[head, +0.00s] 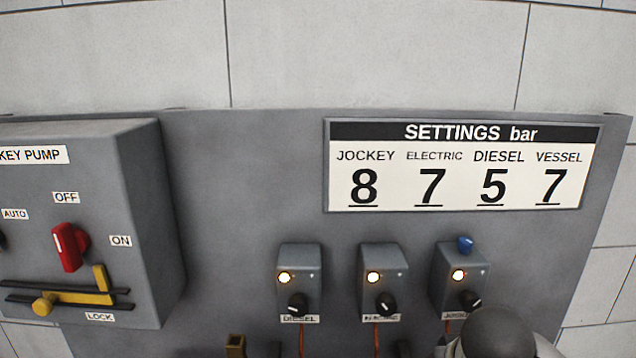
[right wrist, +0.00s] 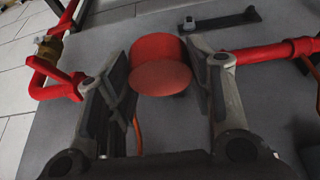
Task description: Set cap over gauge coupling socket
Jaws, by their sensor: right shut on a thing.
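My right gripper (right wrist: 166,72) is in the right wrist view, its two pads closed on the sides of a red round cap (right wrist: 160,75). The cap's flat round face is turned toward the camera. Part of my right arm shows at the bottom right of the head view, but its fingers and the cap are out of that view. My left gripper is in neither view. I cannot pick out the gauge coupling socket with certainty.
Red pipes (right wrist: 270,52) run on both sides of the gripper, with a brass fitting (right wrist: 50,48) at left. In the head view, a settings sign (head: 465,165), several small switch boxes (head: 384,272) and the jockey pump box (head: 90,180) are on the grey panel.

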